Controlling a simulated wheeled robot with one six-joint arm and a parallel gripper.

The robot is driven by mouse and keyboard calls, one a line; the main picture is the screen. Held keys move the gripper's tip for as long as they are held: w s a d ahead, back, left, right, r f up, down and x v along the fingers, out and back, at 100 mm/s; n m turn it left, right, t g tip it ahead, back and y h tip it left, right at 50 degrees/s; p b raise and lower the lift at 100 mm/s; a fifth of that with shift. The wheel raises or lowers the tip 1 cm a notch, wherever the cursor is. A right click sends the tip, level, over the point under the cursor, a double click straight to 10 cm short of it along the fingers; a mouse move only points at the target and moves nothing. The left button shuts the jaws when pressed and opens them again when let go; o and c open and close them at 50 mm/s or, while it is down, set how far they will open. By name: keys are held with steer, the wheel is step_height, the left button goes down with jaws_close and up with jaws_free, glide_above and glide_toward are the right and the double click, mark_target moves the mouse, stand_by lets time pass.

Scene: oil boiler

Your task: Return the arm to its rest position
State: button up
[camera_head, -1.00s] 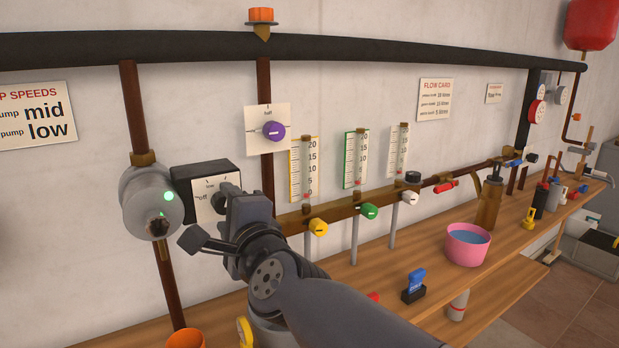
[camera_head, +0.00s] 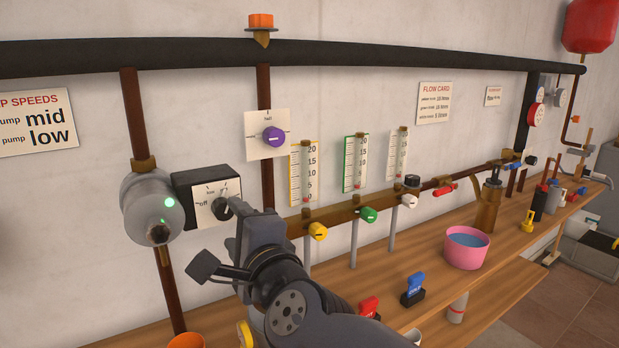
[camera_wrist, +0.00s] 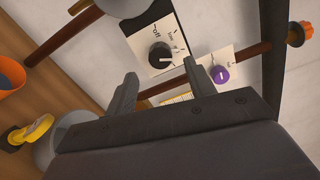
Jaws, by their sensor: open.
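My gripper (camera_wrist: 160,85) is open and empty in the wrist view, with its two fingers apart. The black pump speed knob (camera_wrist: 160,54) lies beyond the fingertips and nothing touches it there. In the head view my arm (camera_head: 275,270) reaches up from the bottom, with its end just below and right of the knob (camera_head: 221,208). The fingertips are mostly hidden by the wrist in that view. The knob sits on a white dial plate on a black box (camera_head: 192,183) beside the grey pump (camera_head: 150,207), which shows a green light.
A purple knob (camera_head: 274,137) is above right of the arm. Yellow (camera_head: 318,231), green (camera_head: 369,214) and white (camera_head: 409,201) valve knobs line the brass pipe. A pink bowl of water (camera_head: 467,247) and a blue-handled item (camera_head: 415,286) stand on the wooden bench (camera_head: 505,240).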

mark_target(225, 212)
steer(key=p+v, duration=0.3)
steer(key=v, duration=0.3)
steer(key=b+x, duration=0.4)
steer(key=x, duration=0.6)
steer(key=shift+w+a+f+b, duration=0.1)
steer(key=shift+w+f+b, duration=0.05)
steer(key=shift+w+b, duration=0.15)
steer(key=shift+w+a+r, duration=0.15)
steer(key=shift+r, duration=0.05)
steer(key=n+p, duration=0.1)
steer(key=n, duration=0.1)
steer(key=shift+r+n+p, duration=0.1)
steer(key=shift+n+p, duration=0.2)
steer(key=shift+p, duration=0.05)
steer(key=n+p, duration=0.2)
steer(key=n, duration=0.1)
steer(key=shift+r, duration=0.1)
steer(key=n+p, duration=0.3)
steer(key=shift+n+p, duration=0.3)
steer(key=shift+p, duration=0.1)
steer(key=n+p, duration=0.4)
steer(key=p, duration=0.2)
steer(key=n+p, duration=0.4)
steer(key=p, duration=0.2)
steer(key=shift+n+p, duration=1.1)
steer(key=shift+p, duration=0.25)
